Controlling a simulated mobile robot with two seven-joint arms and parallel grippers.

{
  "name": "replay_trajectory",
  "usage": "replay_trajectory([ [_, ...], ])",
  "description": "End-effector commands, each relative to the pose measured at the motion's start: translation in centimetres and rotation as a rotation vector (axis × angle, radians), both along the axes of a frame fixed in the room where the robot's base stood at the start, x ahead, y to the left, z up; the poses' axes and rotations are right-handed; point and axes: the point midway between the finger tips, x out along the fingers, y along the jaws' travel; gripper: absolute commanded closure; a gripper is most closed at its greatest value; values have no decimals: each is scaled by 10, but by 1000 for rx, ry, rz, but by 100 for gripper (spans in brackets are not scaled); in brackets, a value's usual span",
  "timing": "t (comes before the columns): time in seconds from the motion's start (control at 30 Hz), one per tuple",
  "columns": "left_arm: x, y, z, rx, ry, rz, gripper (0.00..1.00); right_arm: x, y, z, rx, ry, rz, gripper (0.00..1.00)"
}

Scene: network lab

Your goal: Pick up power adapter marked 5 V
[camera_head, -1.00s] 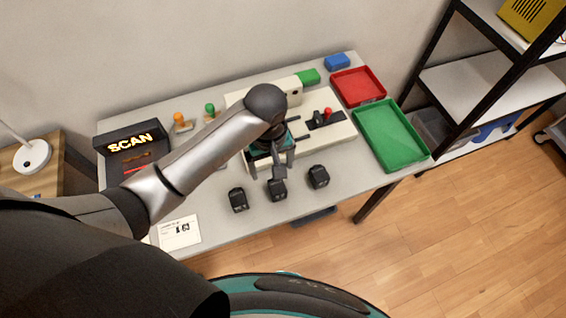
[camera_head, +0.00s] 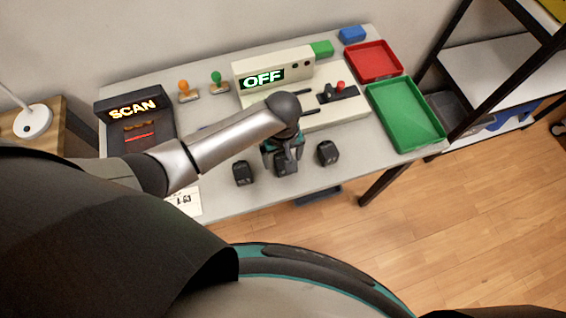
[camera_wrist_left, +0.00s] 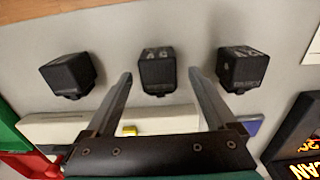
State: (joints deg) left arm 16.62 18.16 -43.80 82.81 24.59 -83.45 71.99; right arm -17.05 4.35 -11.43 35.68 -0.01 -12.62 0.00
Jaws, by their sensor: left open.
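Three black power adapters sit in a row near the front edge of the table: the left one (camera_head: 243,173), the middle one (camera_head: 286,168) and the right one (camera_head: 328,153). In the left wrist view the order is reversed, with the middle adapter (camera_wrist_left: 157,72) between two others (camera_wrist_left: 68,74) (camera_wrist_left: 241,68). My left gripper (camera_head: 284,158) is open and empty above the middle adapter. In the left wrist view its fingers (camera_wrist_left: 160,74) appear on either side of that adapter, seemingly apart from it.
Behind the adapters stands a cream device with an OFF display (camera_head: 263,79) and a red-knobbed lever (camera_head: 340,87). A SCAN unit (camera_head: 135,120) is at the left. A red tray (camera_head: 373,62) and a green tray (camera_head: 405,114) lie at the right. A paper label (camera_head: 186,201) lies front left.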

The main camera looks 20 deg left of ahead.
Motion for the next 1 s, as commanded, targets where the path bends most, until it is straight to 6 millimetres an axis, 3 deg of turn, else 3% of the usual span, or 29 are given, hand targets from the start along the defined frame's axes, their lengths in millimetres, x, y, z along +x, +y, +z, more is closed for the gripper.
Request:
replay_trajectory([
  [0.17,1,-1,-24,1,1,1,10,0,0,-10,0,0,0,50],
  [0.47,1,-1,-26,-1,-1,0,11,-1,0,-10,0,1,1,50],
  [1.0,1,-1,-26,1,-1,0,72,-3,-3,-10,-4,5,2,50],
])
